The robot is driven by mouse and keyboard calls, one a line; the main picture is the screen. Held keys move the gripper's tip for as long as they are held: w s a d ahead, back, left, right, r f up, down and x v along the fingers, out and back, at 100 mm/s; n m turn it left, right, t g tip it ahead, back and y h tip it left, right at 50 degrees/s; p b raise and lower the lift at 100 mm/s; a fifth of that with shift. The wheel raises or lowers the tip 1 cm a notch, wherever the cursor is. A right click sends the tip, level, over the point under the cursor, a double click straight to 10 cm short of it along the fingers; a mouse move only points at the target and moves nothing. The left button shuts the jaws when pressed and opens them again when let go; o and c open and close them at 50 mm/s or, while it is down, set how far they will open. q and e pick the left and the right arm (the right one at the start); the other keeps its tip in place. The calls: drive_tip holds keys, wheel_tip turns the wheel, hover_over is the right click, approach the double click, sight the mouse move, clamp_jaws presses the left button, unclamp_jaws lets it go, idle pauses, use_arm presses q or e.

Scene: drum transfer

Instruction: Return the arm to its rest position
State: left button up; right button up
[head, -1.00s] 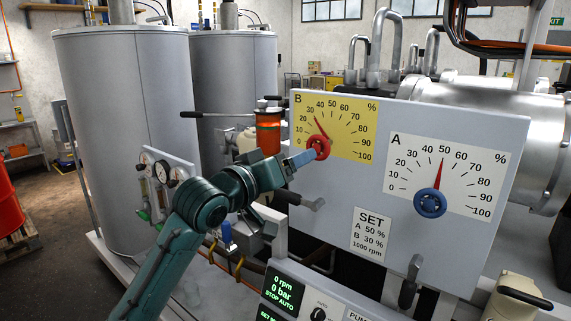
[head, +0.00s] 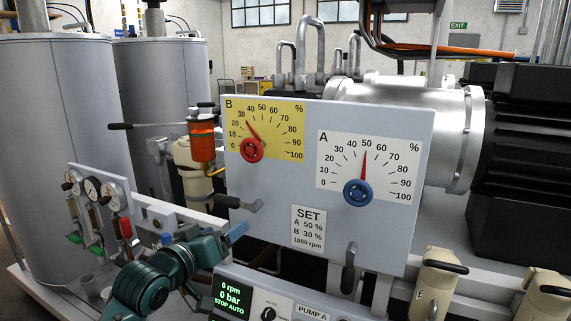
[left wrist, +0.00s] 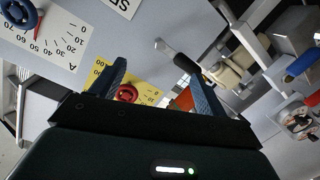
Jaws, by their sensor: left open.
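My left gripper (head: 238,232) is open and empty, in front of and below the lower left edge of the grey control panel (head: 270,190). It is apart from the red knob (head: 252,149) of yellow dial B, whose pointer is near 30. The blue knob (head: 358,192) of white dial A has its red pointer near 50. In the left wrist view the two blue fingers (left wrist: 160,82) stand well apart, with the red knob (left wrist: 127,93) seen beyond them. My right gripper is not in view.
A panel lever (head: 240,204) and a small gauge board (head: 102,205) lie close to my left arm. A display box (head: 232,298) stands below the panel. Cream handled fittings (head: 436,285) are at lower right. Large grey tanks (head: 55,130) stand at left.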

use_arm(q)
drive_tip(key=s+f+g, duration=0.1)
drive_tip(key=s+f, duration=0.2)
drive_tip(key=f, duration=0.4)
drive_tip(key=s+f+m+g+y, duration=0.1)
drive_tip(key=s+f, duration=0.2)
drive_tip(key=f, duration=0.3)
drive_tip(key=s+f+g, duration=0.1)
drive_tip(key=s+f, duration=0.2)
drive_tip(key=f, duration=0.4)
drive_tip(key=s+d+f+m+g+y, duration=0.1)
drive_tip(key=s+f+m+g, duration=0.1)
drive_tip(key=s+f, duration=1.2)
drive_tip(key=s, duration=0.5)
drive_tip(key=shift+f+m+g+y, duration=0.3)
drive_tip(key=shift+f+g, duration=0.1)
